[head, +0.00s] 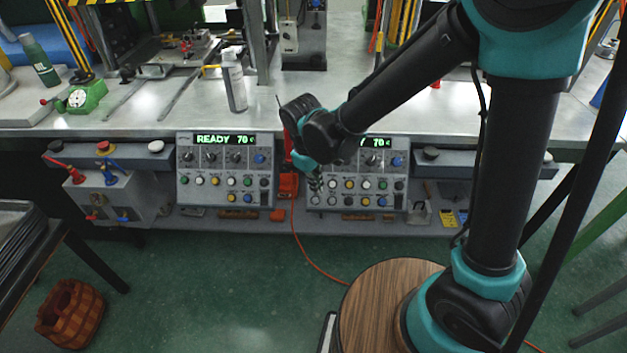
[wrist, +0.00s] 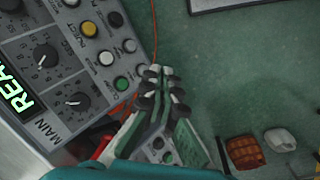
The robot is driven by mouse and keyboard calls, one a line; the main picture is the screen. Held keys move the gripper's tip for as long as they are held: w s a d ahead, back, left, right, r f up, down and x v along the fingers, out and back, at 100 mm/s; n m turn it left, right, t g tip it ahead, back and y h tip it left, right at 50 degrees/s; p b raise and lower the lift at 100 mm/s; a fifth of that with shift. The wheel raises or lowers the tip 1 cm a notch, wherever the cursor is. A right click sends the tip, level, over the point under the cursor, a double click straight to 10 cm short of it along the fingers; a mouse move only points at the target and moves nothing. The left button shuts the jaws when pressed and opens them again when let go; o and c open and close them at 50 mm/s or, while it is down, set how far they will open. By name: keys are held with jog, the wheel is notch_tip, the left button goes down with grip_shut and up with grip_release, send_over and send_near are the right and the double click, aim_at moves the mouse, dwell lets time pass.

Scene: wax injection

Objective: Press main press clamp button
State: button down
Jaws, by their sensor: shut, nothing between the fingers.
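Two grey control panels sit along the bench front in the head view: a left panel (head: 222,195) whose display reads READY 70, and a right panel (head: 375,190) partly hidden by my arm. In the wrist view a panel marked MAIN (wrist: 52,125) fills the left side, with dark knobs and a yellow button (wrist: 88,28), a white button (wrist: 105,59) and a green button (wrist: 121,84). The small button labels are hard to read. My gripper (wrist: 160,82) is shut and empty, apart from the green button to its left. In the head view my gripper (head: 315,183) is at the right panel's left edge.
A side box with red and blue handles (head: 105,190) is at the left. A brown basket (head: 70,313) and an orange hose (head: 312,262) are on the green floor.

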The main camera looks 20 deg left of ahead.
jog(key=shift+s+a, duration=0.1)
jog(key=shift+a, duration=0.2)
jog(key=shift+f, duration=0.1)
jog(key=shift+w+a+f, duration=0.25)
jog(key=shift+w+f, duration=0.7)
jog(key=shift+w, duration=0.15)
jog(key=shift+w+a+f, duration=0.3)
jog(key=shift+w+f, duration=0.6)
jog(key=shift+w, duration=0.2)
jog(key=shift+w+a+f, duration=0.25)
jog(key=shift+w+f, duration=0.7)
jog(key=shift+w, duration=0.15)
jog(key=shift+w, duration=0.1)
jog(key=shift+w+f, duration=0.2)
jog(key=shift+f, duration=0.05)
